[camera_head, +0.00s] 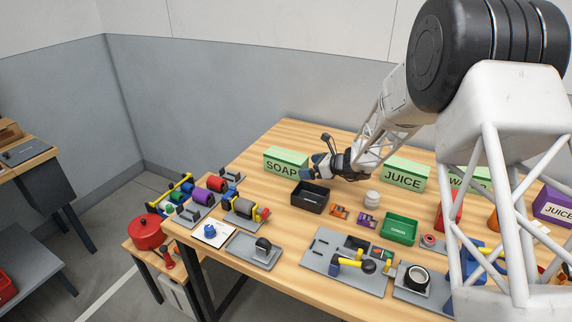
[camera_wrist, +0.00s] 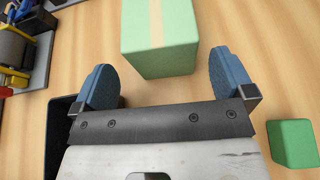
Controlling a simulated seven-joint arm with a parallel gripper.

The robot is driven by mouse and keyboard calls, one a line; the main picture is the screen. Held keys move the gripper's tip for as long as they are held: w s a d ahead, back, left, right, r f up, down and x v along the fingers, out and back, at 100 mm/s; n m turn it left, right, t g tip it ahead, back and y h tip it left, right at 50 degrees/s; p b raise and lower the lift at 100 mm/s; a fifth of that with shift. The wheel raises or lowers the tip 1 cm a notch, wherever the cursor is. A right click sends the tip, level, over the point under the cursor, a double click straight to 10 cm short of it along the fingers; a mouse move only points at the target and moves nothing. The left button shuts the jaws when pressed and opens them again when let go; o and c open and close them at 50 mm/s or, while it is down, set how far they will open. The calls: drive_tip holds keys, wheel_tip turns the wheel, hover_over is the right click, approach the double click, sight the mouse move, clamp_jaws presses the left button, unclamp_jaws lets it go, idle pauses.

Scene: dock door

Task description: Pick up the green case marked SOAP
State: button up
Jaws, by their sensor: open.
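The light green case marked SOAP (camera_head: 283,160) stands on the wooden table, left of my gripper in the head view. In the wrist view a light green case with a paler stripe (camera_wrist: 160,38), by its place the same one, is ahead of my gripper (camera_wrist: 161,62). The blue fingers are spread wide, one at each side of its near end, with gaps on both sides. No contact shows, and I cannot tell the height between them. My gripper (camera_head: 317,166) also shows in the head view, open and empty.
A black bin (camera_head: 310,197) is close below my gripper in the head view. Green cases marked JUICE (camera_head: 404,174) and, partly hidden by my arm, WA (camera_head: 463,178) stand to the right. A darker green block (camera_wrist: 293,144) is at right in the wrist view.

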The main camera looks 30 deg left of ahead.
sight(305, 166)
drive_tip(key=shift+a+f, duration=0.1)
drive_tip(key=shift+a, duration=0.1)
drive_tip(key=shift+x, duration=2.45)
drive_tip(key=shift+w+f, duration=0.1)
drive_tip(key=c, duration=1.5)
drive_tip(key=shift+c, duration=0.2)
drive_tip(key=shift+r, duration=5.15)
